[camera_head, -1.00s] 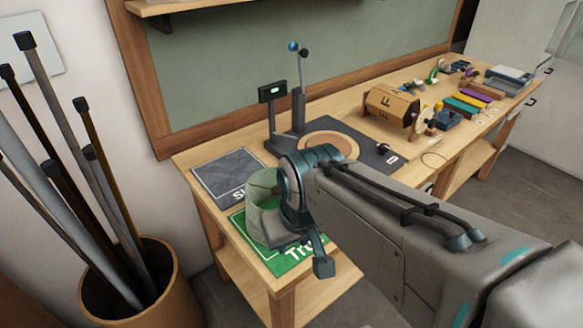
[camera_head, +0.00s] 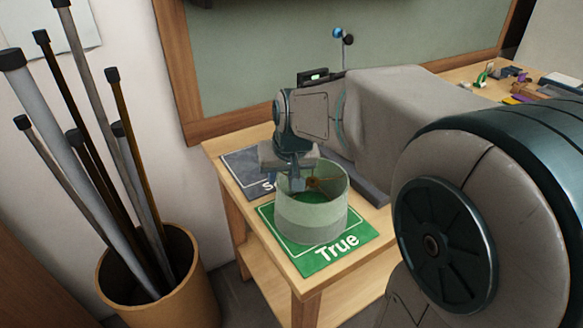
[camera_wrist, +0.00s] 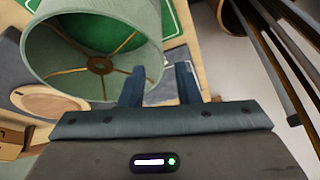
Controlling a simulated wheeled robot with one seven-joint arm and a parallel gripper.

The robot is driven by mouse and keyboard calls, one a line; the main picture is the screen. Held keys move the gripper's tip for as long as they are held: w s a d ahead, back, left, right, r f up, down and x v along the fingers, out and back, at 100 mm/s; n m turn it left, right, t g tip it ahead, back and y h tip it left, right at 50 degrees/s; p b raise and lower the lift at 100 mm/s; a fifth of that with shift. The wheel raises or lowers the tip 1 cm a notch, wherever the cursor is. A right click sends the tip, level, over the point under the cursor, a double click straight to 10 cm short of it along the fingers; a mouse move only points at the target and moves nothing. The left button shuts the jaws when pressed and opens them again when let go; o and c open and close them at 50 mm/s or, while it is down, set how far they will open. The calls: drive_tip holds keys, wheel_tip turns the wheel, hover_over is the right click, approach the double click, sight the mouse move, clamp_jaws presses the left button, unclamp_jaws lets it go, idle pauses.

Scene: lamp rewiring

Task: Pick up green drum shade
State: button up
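The green drum shade (camera_head: 312,213), pale green and open-topped, stands upright on the green mat marked "True" (camera_head: 345,247). In the wrist view the shade (camera_wrist: 70,35) shows its open end and a brass spider fitting inside. My gripper (camera_head: 297,184) points down at the shade's back-left rim. In the wrist view my gripper (camera_wrist: 161,75) has its fingers apart, with the left finger over the inside of the shade and the right finger outside its wall. The wall lies between the fingers. Whether either finger touches it cannot be told.
A dark mat (camera_head: 240,163) lies behind the shade, its label partly hidden. A bin (camera_head: 180,285) of long rods stands left of the wooden bench (camera_head: 320,284). My arm hides much of the bench's middle. Small coloured parts lie at the far right.

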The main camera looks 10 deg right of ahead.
sight(278, 188)
drive_tip(key=shift+w+x, duration=0.15)
drive_tip(key=shift+x, duration=1.8)
drive_tip(key=shift+w+x, duration=0.1)
drive_tip(key=shift+x, duration=1.9)
drive_tip(key=shift+r, duration=0.15)
clamp_jaws()
